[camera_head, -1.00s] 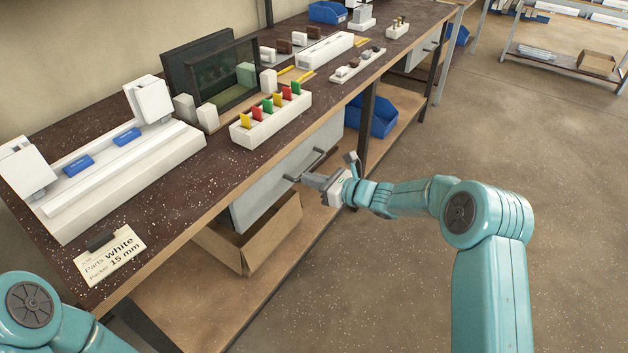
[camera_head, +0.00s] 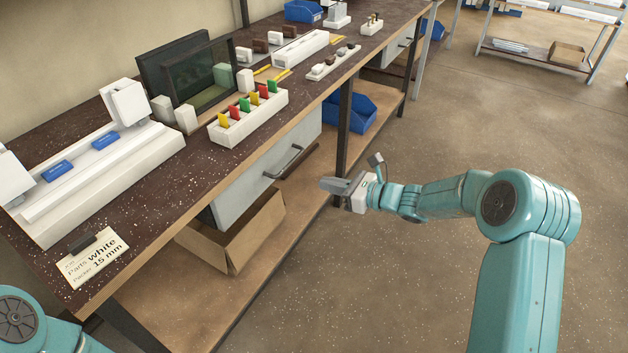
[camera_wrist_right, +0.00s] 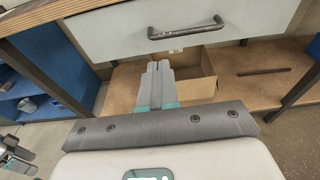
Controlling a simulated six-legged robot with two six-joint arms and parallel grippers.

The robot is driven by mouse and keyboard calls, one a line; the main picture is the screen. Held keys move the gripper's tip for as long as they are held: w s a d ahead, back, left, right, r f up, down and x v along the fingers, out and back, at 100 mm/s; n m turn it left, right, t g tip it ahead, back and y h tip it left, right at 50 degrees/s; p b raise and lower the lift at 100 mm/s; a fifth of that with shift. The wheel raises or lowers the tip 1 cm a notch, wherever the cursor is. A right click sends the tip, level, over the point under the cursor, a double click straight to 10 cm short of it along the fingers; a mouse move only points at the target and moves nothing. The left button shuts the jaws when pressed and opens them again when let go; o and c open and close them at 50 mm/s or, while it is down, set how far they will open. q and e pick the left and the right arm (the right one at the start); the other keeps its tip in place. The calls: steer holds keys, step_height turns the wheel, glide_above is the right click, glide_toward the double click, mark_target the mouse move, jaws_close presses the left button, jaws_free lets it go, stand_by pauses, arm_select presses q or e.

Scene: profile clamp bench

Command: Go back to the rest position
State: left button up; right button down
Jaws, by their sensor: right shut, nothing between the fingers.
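My right gripper (camera_head: 333,186) is shut and empty, in the air in front of the bench, to the right of the drawer. In the right wrist view its fingers (camera_wrist_right: 157,68) are together, with the drawer handle (camera_wrist_right: 186,30) beyond and above them. The drawer (camera_head: 250,185) looks shut under the bench top, and its handle (camera_head: 283,162) is apart from the gripper. Part of my left arm shows at the lower left of the head view; its gripper is out of frame.
The bench (camera_head: 190,185) carries a white clamp fixture (camera_head: 110,165), a white block with coloured tabs (camera_head: 248,120) and a label card (camera_head: 93,258). A cardboard box (camera_head: 240,240) and blue bin (camera_head: 350,112) sit on the lower shelf.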

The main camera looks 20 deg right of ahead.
steer(key=s+a+f+n+g+h+p, duration=0.1)
steer(key=s+a+f+n+g+p, duration=0.35)
steer(key=s, duration=0.45)
steer(key=s+a+f+n+g+h+p, duration=0.1)
steer(key=s+a+f+n+g, duration=0.3)
steer(key=s+f, duration=0.4)
steer(key=s+a+f+n+g+h+p, duration=0.1)
steer(key=s+n+h+p, duration=0.1)
steer(key=s+n, duration=0.6)
steer(key=s+a+f+n+g+h+p, duration=0.1)
steer(key=s+a+n+g+h+p, duration=0.1)
steer(key=s+n, duration=0.6)
steer(key=shift+n+p, duration=0.65)
steer(key=shift+p, duration=0.1)
